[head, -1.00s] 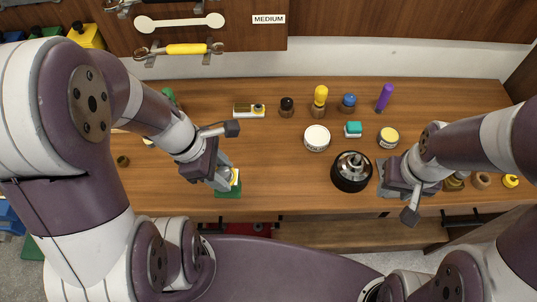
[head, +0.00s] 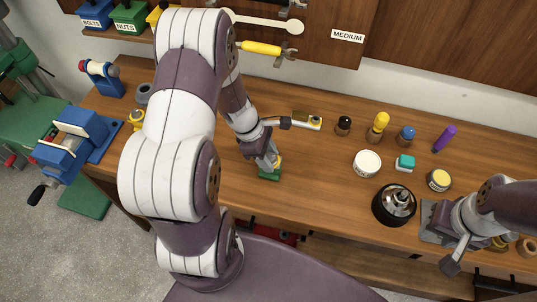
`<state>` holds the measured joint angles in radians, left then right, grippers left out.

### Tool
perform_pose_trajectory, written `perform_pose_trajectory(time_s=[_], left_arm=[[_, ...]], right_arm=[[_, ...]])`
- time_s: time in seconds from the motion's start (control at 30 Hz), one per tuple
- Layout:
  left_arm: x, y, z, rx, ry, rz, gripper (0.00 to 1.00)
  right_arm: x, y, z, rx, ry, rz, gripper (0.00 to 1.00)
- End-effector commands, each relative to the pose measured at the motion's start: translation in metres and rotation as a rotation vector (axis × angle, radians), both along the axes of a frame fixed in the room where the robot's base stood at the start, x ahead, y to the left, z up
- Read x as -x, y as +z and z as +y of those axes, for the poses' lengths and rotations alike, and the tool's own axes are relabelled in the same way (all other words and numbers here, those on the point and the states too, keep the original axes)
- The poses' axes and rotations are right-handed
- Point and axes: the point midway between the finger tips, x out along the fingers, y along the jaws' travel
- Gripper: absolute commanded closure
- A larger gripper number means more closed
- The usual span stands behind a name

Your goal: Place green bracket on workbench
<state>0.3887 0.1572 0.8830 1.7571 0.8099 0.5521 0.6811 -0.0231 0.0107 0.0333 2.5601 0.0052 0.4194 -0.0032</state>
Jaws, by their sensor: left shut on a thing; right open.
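My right gripper (head: 440,240) is open, at the bench's front right, beside a black round part with a metal centre (head: 394,205).
A blue vise (head: 78,140) is at the left end. The bench around the bracket is mostly clear.

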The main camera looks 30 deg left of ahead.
Motion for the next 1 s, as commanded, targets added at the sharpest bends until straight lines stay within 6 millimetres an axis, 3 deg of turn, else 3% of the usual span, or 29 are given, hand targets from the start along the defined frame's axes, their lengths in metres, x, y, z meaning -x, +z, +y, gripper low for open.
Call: perform_pose_trajectory(time_s=[0.27, 0.3, 0.33, 0.37, 0.7, 1.0], left_arm=[[0.0, -0.004, 0.0, 0.0, -0.001, -0.001, 1.0], [0.0, -0.003, 0.0, 0.0, 0.0, 0.0, 0.45], [0.0, -0.002, 0.0, 0.0, 0.0, 0.0, 0.35], [0.0, -0.002, 0.0, 0.0, 0.0, 0.0, 0.32], [0.0, 0.006, 0.001, -0.001, 0.0, -0.003, 0.32], [0.006, 0.074, 0.03, -0.003, 0.003, -0.006, 0.32]], right_arm=[[0.0, -0.004, 0.0, 0.0, 0.0, 0.0, 0.57], [0.0, -0.003, 0.0, 0.0, 0.0, 0.0, 0.57], [0.0, -0.003, 0.0, 0.0, 0.0, 0.0, 0.57], [0.0, -0.003, 0.0, 0.0, 0.0, 0.0, 0.57], [0.0, 0.002, 0.0, 0.0, 0.0, 0.0, 0.57], [0.0, 0.004, 0.0, 0.0, 0.0, 0.0, 0.57]])
